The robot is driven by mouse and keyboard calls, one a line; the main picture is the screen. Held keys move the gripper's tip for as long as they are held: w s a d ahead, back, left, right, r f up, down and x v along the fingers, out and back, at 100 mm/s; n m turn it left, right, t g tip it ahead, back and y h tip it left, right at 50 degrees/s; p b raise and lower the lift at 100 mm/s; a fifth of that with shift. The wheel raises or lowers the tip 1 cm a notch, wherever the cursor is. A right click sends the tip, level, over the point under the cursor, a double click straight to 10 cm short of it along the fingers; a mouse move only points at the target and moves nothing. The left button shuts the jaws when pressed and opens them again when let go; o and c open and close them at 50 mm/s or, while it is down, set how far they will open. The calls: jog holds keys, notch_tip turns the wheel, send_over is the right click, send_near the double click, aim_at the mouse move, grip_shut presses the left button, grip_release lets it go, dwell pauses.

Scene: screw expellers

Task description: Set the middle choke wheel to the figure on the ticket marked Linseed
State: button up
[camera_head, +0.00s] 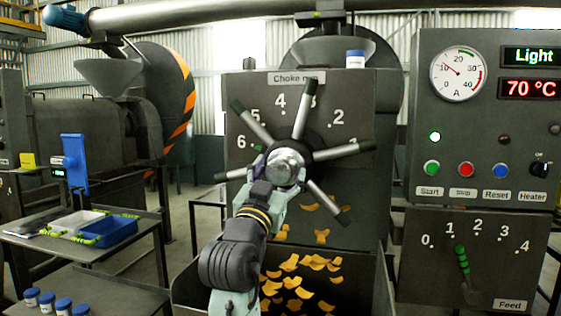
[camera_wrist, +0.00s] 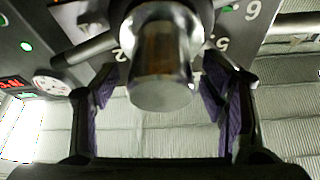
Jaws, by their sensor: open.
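The choke wheel (camera_head: 286,166) faces me on a dark panel, with a silver hub and several spokes with dark tips. The figures 1 to 6 arc over it. One spoke points up beside the partly covered 3. In the wrist view the hub (camera_wrist: 160,62) stands between the fingers. My gripper (camera_head: 268,182) is open at the hub, one finger to each side; it also shows in the wrist view (camera_wrist: 160,100). I see gaps beside the hub there. No ticket reading Linseed is legible; a small yellow tag (camera_head: 27,160) at the left is too small to read.
A control panel (camera_head: 483,120) with gauge, buttons and a green-handled Feed lever (camera_head: 463,262) is at the right. A side table (camera_head: 40,245) holds a blue tray (camera_head: 110,233). Blue-lidded jars (camera_head: 47,299) stand below. Orange flakes (camera_head: 290,285) lie beneath the wheel.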

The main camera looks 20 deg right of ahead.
jog(key=shift+x, duration=0.8)
jog(key=shift+c, duration=0.3)
grip_shut()
